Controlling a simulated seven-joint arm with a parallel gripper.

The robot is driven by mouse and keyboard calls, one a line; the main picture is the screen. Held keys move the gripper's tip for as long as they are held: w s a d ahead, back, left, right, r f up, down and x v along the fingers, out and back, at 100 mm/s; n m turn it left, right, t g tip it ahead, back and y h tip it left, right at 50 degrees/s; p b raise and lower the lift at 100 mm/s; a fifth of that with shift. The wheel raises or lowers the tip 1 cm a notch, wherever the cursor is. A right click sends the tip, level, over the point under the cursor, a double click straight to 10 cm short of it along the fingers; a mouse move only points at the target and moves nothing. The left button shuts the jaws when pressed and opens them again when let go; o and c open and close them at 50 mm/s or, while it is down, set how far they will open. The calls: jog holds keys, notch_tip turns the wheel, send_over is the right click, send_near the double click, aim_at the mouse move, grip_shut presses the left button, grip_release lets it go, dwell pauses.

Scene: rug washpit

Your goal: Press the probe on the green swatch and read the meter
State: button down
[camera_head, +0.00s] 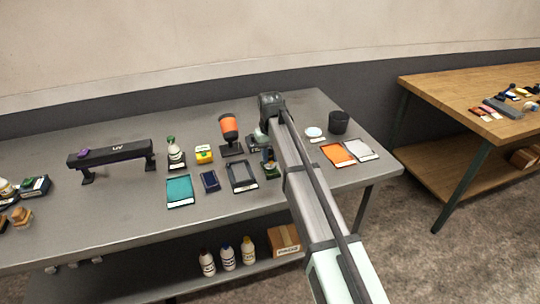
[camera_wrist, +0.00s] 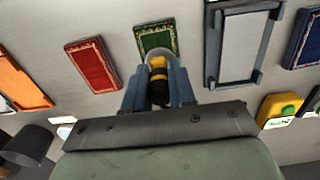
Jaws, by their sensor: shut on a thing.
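My gripper (camera_wrist: 158,92) is shut on the probe (camera_wrist: 158,68), a yellow and black body with a pale round end. The green swatch (camera_wrist: 154,36) has a light patterned border and lies flat on the grey table. The probe's pale end overlaps the swatch's near edge in the wrist view; I cannot tell whether it touches. In the head view the green swatch (camera_head: 273,173) is partly hidden by my gripper and arm. No readable meter display shows.
A red swatch (camera_wrist: 92,65) and a dark frame (camera_wrist: 240,45) flank the green one. A blue swatch (camera_head: 209,181), teal tray (camera_head: 179,190), orange tray (camera_head: 338,155), orange-headed device (camera_head: 229,130) and black cup (camera_head: 338,122) stand around. A UV lamp bar (camera_head: 112,153) is at left.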

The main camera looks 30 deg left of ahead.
jog(key=shift+f, duration=0.35)
dwell(0.8)
jog(key=shift+r, duration=3.5)
